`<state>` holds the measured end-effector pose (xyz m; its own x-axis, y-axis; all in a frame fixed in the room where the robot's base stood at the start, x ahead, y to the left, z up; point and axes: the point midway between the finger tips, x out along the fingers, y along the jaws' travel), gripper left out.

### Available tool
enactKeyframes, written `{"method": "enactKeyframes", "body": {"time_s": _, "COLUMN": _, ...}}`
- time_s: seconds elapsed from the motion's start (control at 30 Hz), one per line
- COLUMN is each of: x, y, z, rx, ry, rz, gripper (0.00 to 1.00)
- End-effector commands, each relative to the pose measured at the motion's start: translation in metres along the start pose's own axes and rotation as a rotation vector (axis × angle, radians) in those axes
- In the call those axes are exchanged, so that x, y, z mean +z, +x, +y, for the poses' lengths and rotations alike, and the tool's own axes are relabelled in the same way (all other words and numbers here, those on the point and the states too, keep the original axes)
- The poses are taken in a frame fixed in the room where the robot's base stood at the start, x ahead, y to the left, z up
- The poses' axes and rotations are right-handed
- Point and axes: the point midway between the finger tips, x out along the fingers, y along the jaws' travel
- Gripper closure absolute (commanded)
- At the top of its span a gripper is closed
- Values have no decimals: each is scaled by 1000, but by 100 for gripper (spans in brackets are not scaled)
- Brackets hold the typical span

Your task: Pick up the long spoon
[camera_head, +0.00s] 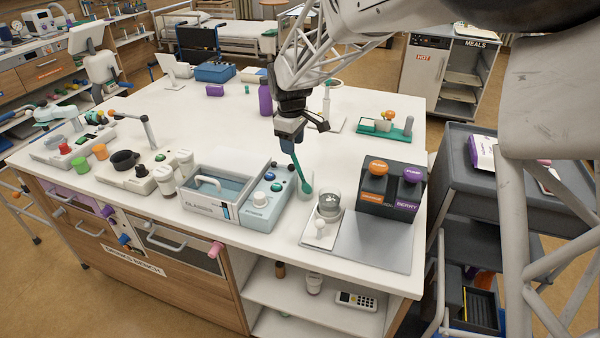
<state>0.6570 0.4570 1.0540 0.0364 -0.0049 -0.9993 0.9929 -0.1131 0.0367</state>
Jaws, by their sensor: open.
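The long spoon (299,171) is thin and teal-green. It stands tilted, with its wider end low, by a small pale, see-through shape on the white counter. I cannot tell whether it stands in that shape or behind it. My gripper (291,143) points down right above the spoon, with its fingertips by the upper end of the handle. The gripper is open. The top of the handle is partly hidden at the fingers, and I cannot tell whether they touch it.
A glassware washer (209,205) with a blue basin and buttons stands left of the spoon. On the right are a glass (329,203) on a metal plate and a dark syrup dispenser (391,188) with orange and purple knobs. A purple bottle (265,98) stands behind. Open counter lies further back.

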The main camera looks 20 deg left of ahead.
Motion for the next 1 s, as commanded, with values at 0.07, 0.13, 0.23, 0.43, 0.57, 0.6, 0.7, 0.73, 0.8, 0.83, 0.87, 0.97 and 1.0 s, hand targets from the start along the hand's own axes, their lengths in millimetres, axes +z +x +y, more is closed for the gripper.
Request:
{"method": "enactKeyframes", "body": {"time_s": 0.07, "x": 0, "y": 1, "z": 0, "rx": 0, "ry": 0, "rz": 0, "gripper": 54}}
{"method": "enactKeyframes", "body": {"time_s": 0.13, "x": 0, "y": 0, "z": 0, "rx": 0, "ry": 0, "rz": 0, "gripper": 54}}
{"method": "enactKeyframes", "body": {"time_s": 0.23, "x": 0, "y": 0, "z": 0, "rx": 1, "ry": 0, "rz": 0, "gripper": 54}}
{"method": "enactKeyframes", "body": {"time_s": 0.43, "x": 0, "y": 6, "z": 0, "rx": 0, "ry": 0, "rz": 0, "gripper": 54}}
{"method": "enactKeyframes", "body": {"time_s": 0.57, "x": 1, "y": 17, "z": 0, "rx": 0, "ry": 0, "rz": 0, "gripper": 54}}
{"method": "enactKeyframes", "body": {"time_s": 0.6, "x": 1, "y": 22, "z": 0, "rx": 0, "ry": 0, "rz": 0, "gripper": 54}}
{"method": "enactKeyframes", "body": {"time_s": 0.7, "x": 1, "y": 34, "z": 0, "rx": 0, "ry": 0, "rz": 0, "gripper": 54}}
{"method": "enactKeyframes", "body": {"time_s": 0.73, "x": 1, "y": 37, "z": 0, "rx": 0, "ry": 0, "rz": 0, "gripper": 54}}
{"method": "enactKeyframes", "body": {"time_s": 0.8, "x": 1, "y": 44, "z": 0, "rx": 0, "ry": 0, "rz": 0, "gripper": 54}}
{"method": "enactKeyframes", "body": {"time_s": 0.83, "x": 1, "y": 46, "z": 0, "rx": 0, "ry": 0, "rz": 0, "gripper": 54}}
{"method": "enactKeyframes", "body": {"time_s": 0.87, "x": 1, "y": 48, "z": 0, "rx": 0, "ry": 0, "rz": 0, "gripper": 54}}
{"method": "enactKeyframes", "body": {"time_s": 0.97, "x": 1, "y": 52, "z": 0, "rx": 1, "ry": 0, "rz": 1, "gripper": 54}}
{"method": "enactKeyframes", "body": {"time_s": 1.0, "x": 1, "y": 52, "z": 0, "rx": 1, "ry": 0, "rz": 1, "gripper": 54}}
